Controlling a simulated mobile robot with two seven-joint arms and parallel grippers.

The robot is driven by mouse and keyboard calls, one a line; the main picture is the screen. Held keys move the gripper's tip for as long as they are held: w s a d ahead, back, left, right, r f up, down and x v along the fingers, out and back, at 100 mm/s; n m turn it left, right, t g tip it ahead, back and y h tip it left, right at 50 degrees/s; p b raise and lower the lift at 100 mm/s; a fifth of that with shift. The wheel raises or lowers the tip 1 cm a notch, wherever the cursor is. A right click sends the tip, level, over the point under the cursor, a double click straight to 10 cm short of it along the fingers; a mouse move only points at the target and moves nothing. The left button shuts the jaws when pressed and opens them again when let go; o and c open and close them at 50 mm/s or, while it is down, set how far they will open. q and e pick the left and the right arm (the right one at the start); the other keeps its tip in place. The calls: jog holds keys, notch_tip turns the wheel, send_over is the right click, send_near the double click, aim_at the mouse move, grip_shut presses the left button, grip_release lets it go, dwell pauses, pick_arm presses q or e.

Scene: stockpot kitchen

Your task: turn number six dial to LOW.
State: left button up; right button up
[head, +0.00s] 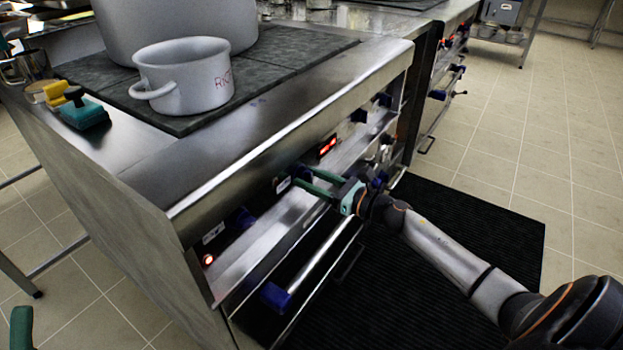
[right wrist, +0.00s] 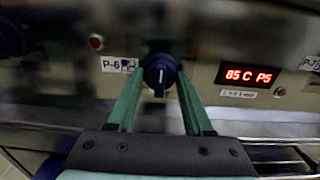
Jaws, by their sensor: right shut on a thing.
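The number six dial (right wrist: 160,76) is a dark blue knob with a white pointer line, beside a "P-6" label (right wrist: 118,65) in the right wrist view. Its white line looks roughly vertical there, in the lower part of the knob. My right gripper (head: 298,176) reaches the stove's front panel, with its green fingers on either side of the knob. The fingers (right wrist: 161,70) are shut on it in the right wrist view. In the head view the knob is mostly hidden by the fingers. A green part of my left gripper (head: 21,328) shows at the lower left edge; its opening cannot be seen.
A red display (right wrist: 250,76) reads "85 C P5" right of the dial. A grey pot (head: 184,76) and a larger stockpot (head: 175,20) stand on the dark hob. A long oven handle (head: 325,252) runs below the panel. A black mat (head: 480,220) covers the floor alongside.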

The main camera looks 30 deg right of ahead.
grip_shut()
